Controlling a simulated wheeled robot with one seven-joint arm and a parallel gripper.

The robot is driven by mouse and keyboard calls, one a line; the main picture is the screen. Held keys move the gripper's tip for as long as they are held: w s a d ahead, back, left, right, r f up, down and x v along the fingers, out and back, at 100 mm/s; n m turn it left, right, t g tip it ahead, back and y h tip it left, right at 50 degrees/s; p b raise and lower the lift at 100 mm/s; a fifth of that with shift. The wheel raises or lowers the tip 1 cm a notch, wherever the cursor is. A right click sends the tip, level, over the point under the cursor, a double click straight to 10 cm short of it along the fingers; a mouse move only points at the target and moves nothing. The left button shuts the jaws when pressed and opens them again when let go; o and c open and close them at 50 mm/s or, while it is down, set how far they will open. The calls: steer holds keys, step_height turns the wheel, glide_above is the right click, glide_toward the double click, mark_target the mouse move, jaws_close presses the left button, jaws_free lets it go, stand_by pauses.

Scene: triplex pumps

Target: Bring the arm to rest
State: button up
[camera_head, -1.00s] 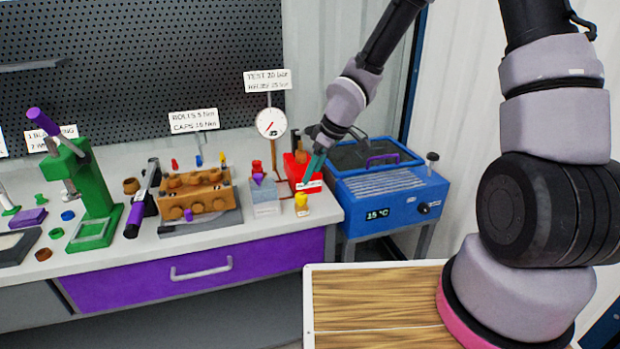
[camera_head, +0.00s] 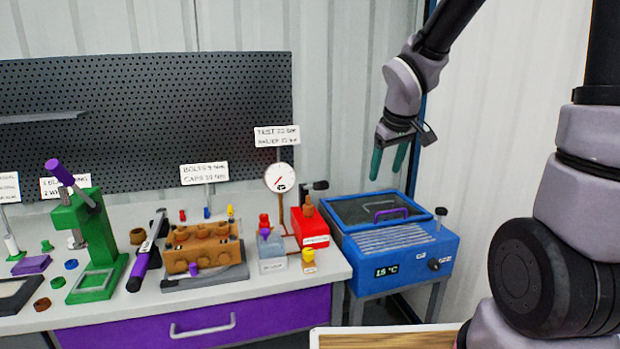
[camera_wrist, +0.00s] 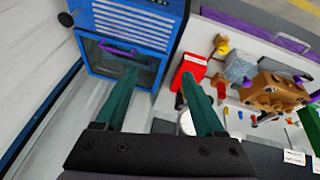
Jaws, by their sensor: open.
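My gripper (camera_head: 388,161) has two teal fingers and hangs empty in the air above the blue box with the 15 °C display (camera_head: 402,250). The fingers point downward and stand apart, touching nothing. In the wrist view my gripper (camera_wrist: 160,85) is open, with a clear gap between the fingers. Below it there are the blue box's dark lid window (camera_wrist: 110,60) and a red block (camera_wrist: 188,70). My arm reaches down from the upper right in the head view.
The workbench (camera_head: 330,266) holds a pressure gauge (camera_head: 279,178), a red unit (camera_head: 309,229), a brown pump block (camera_head: 202,253) and a green press (camera_head: 98,240). A pegboard (camera_head: 150,120) stands behind. A wooden-topped surface (camera_head: 390,340) lies at the bottom. Air above the blue box is free.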

steer(key=s+d+r+m+t+y, duration=0.1)
steer(key=s+d+r+m, duration=0.2)
steer(key=s+r, duration=0.4)
steer(key=s+d+r+m+t+y, duration=0.1)
steer(key=s+d+r+m, duration=0.2)
steer(key=s+r+m, duration=0.3)
step_height(320, 180, up, 2)
steer(key=s, duration=0.2)
steer(key=shift+s+d, duration=0.3)
steer(key=shift+s, duration=0.1)
steer(key=shift+t, duration=0.3)
